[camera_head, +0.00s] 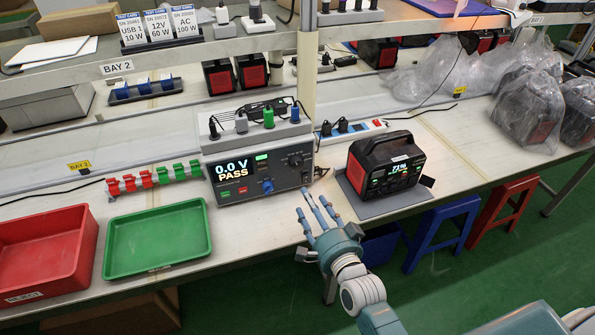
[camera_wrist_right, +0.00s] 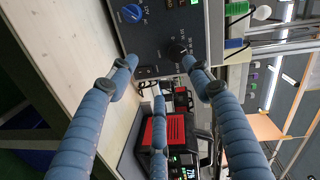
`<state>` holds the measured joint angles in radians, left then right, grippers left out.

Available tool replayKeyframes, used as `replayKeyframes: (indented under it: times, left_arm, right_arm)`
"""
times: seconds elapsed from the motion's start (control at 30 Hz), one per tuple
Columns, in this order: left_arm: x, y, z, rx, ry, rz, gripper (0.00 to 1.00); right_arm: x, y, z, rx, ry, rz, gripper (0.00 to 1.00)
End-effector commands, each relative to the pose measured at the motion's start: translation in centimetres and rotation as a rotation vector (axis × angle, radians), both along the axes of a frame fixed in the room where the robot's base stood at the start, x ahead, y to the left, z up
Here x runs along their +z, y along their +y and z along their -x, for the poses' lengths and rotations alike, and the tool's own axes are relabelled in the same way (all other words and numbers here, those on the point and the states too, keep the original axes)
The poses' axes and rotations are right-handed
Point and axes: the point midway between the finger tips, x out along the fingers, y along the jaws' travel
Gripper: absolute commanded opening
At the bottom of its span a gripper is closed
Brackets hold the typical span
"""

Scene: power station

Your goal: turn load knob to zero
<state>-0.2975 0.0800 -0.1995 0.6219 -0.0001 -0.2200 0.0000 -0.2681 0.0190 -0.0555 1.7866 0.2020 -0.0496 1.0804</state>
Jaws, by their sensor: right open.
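The grey tester box (camera_head: 237,175) stands on the bench, and its lit display reads 0.0 V and PASS. Its front has a black knob (camera_head: 295,160) at the upper right and a blue knob (camera_head: 267,187) lower down. My right gripper (camera_head: 313,203) is open and empty, in front of and below the box's right side. In the right wrist view the black knob (camera_wrist_right: 178,50) shows beyond the spread fingers, close to one fingertip in the picture; contact cannot be told. The blue knob (camera_wrist_right: 132,13) lies further up. My left gripper is not in view.
A black power station (camera_head: 383,168) stands on a grey mat right of the tester. Plugs and cables lie on the tester's top. A green tray (camera_head: 158,268), a red bin (camera_head: 80,264) and red and green clips (camera_head: 153,178) are on the left.

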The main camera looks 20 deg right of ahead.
Motion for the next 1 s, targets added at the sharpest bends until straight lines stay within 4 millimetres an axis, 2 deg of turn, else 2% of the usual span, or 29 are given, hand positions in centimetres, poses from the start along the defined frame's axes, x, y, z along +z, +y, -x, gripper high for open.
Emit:
replayKeyframes:
  times: [0.1,0.2,0.37,0.7,0.83,1.0]
  left_arm:
    - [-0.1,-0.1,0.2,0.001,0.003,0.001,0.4]
    - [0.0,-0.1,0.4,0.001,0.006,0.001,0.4]
    - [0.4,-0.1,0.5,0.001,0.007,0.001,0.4]
    - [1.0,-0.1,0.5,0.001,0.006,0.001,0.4]
    - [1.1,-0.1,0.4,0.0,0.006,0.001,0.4]
    - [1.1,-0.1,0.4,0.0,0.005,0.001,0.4]
  right_arm:
    - [1.5,-0.7,-0.8,-0.032,-0.072,-0.094,0.5]
    - [2.1,-0.9,-1.3,-0.041,-0.098,-0.123,0.5]
    - [2.3,-0.8,-3.4,-0.041,-0.101,-0.126,0.5]
    - [2.2,-0.6,-9.6,-0.04,-0.096,-0.121,0.5]
    - [2.0,-0.5,-11.0,-0.04,-0.096,-0.122,0.5]
    - [2.0,-0.5,-11.7,-0.039,-0.095,-0.122,0.5]
